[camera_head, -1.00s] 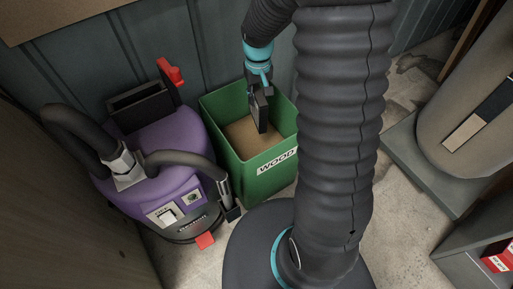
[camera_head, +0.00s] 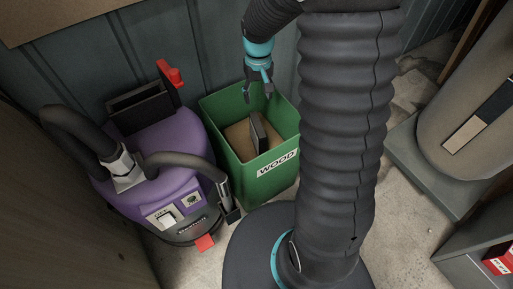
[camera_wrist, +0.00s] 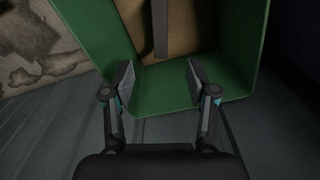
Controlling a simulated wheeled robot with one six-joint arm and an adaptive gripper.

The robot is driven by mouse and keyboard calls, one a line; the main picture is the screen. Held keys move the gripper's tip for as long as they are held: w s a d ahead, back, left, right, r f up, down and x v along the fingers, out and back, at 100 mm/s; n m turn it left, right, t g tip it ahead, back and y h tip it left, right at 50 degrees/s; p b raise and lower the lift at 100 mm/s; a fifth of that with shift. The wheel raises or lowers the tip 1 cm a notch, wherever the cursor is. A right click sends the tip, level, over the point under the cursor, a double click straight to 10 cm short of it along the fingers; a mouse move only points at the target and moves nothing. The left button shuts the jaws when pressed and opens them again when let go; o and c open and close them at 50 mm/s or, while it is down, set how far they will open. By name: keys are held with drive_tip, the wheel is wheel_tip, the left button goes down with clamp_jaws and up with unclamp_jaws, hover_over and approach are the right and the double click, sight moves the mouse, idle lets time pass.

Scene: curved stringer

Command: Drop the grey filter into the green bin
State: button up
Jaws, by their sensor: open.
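The green bin (camera_head: 240,179), labelled WOOD, stands on the floor beside the purple machine. The dark grey filter (camera_head: 258,132) is inside the bin in the head view, on edge above or on the brown bottom; whether it touches the bottom is unclear. In the wrist view the filter (camera_wrist: 160,28) is a narrow dark strip against the brown bottom, beyond my fingertips. My gripper (camera_head: 258,95) is open and empty over the bin's back part. In the wrist view its fingers (camera_wrist: 160,72) are spread apart, with the bin's green wall (camera_wrist: 162,88) between them.
A purple vacuum-like machine (camera_head: 162,175) with black hoses and an open dark slot at its top stands left of the bin. A corrugated wall (camera_head: 220,45) is close behind. A grey cylinder on a plinth (camera_head: 435,165) is at right.

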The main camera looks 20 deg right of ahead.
wheel_tip(320, 180, up, 10)
idle(0.4)
drive_tip(key=shift+f, duration=0.1)
drive_tip(key=s+r+t, duration=0.2)
drive_tip(key=s+r, duration=0.2)
drive_tip(key=s, duration=0.7)
drive_tip(key=s+r+t, duration=0.3)
drive_tip(key=s, duration=0.8)
drive_tip(key=shift+s+r+m+t, duration=0.3)
drive_tip(key=shift+s+r, duration=0.05)
drive_tip(key=shift+s, duration=0.05)
